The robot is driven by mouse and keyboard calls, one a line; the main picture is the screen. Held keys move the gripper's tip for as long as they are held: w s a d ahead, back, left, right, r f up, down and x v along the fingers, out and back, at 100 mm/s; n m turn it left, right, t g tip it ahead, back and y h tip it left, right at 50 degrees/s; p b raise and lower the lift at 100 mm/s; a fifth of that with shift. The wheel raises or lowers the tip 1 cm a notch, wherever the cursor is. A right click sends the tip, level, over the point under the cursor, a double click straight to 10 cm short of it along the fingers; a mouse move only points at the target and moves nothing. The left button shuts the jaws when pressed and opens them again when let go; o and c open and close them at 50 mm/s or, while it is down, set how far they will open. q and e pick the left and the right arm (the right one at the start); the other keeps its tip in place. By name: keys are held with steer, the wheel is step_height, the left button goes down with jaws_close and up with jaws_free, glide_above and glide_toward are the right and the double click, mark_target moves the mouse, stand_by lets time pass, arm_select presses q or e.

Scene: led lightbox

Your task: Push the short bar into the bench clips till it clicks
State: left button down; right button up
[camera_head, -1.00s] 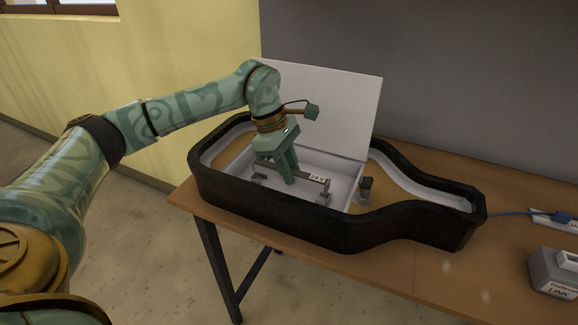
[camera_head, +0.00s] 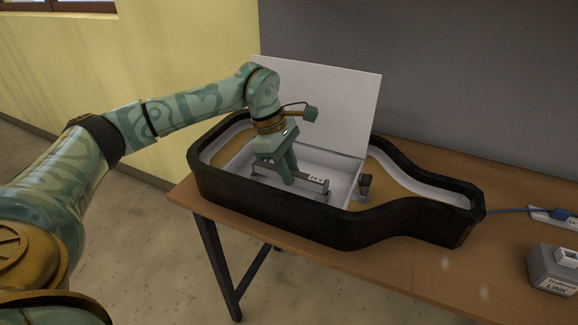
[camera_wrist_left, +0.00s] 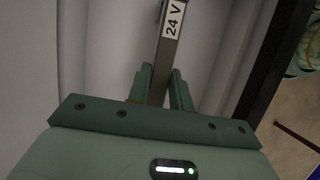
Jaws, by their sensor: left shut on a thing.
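The short bar (camera_head: 307,183) lies lengthwise inside the white box (camera_head: 338,172), and a "24 V" label shows at its right end. My left gripper (camera_head: 289,181) is shut on the bar near its middle, pointing down into the box. In the left wrist view the bar (camera_wrist_left: 166,55) runs up between the two green fingers (camera_wrist_left: 160,88). A bench clip (camera_head: 324,195) shows under the bar's right end, and another (camera_head: 257,172) is at its left end. I cannot tell whether the bar is fully seated in them. My right gripper is not in view.
A black-walled, bottle-shaped tray (camera_head: 290,226) surrounds the box on the wooden table (camera_head: 402,283). A white panel (camera_head: 335,105) stands upright behind. A small dark post (camera_head: 365,186) stands right of the box. A grey labelled device (camera_head: 553,271) and blue cable (camera_head: 510,212) are at the right.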

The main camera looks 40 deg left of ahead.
arm_select(q)
steer(key=shift+f, duration=1.15)
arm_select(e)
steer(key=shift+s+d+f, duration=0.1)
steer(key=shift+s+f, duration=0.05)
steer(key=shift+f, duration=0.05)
arm_select(q)
steer(key=c, duration=1.2)
jaws_free()
steer(key=shift+o, duration=0.2)
steer(key=shift+r, duration=0.1)
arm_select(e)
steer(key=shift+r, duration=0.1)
arm_select(q)
steer(key=p+v, duration=0.5)
steer(key=v, duration=0.3)
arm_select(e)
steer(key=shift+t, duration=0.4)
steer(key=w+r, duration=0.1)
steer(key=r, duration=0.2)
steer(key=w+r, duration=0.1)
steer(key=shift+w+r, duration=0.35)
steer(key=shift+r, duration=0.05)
